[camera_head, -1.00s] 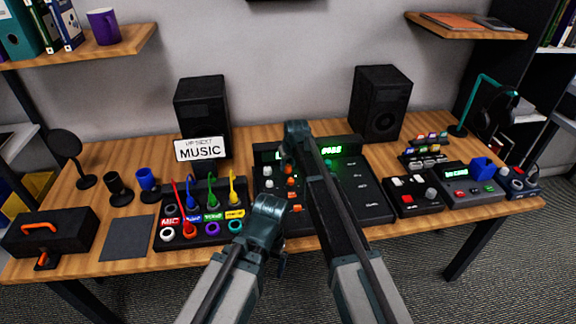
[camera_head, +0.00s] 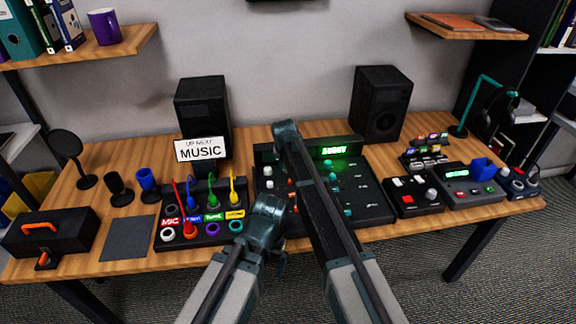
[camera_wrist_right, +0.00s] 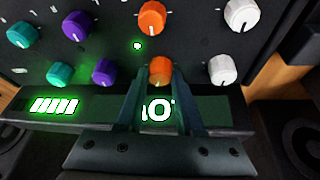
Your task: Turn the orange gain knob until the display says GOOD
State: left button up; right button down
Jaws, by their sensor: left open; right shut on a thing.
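The black mixer (camera_head: 365,202) stands in the middle of the desk. In the right wrist view, my right gripper (camera_wrist_right: 160,78) is shut on an orange knob (camera_wrist_right: 159,68) in the row nearest the display. A second orange knob (camera_wrist_right: 152,18) sits above it in that view. The lit green display (camera_head: 334,151) shows text too small to read surely. In the wrist view, its bars (camera_wrist_right: 55,106) are lit and my fingers partly cover its letters. My left gripper (camera_head: 278,258) is open and empty at the mixer's front edge, partly hidden by its own wrist.
White knobs (camera_wrist_right: 242,14) and purple knobs (camera_wrist_right: 105,70) flank the orange ones closely. A cable panel (camera_head: 205,240) stands left of the mixer and a small control box (camera_head: 412,198) right of it. Speakers (camera_head: 382,104) stand behind. My right arm crosses the mixer.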

jog(key=c, duration=0.5)
grip_release()
jog(key=shift+c, duration=0.2)
jog(key=p+v, duration=1.2)
jog(key=v, duration=0.1)
jog(key=shift+r+p, duration=0.4)
jog(key=shift+s, duration=0.1)
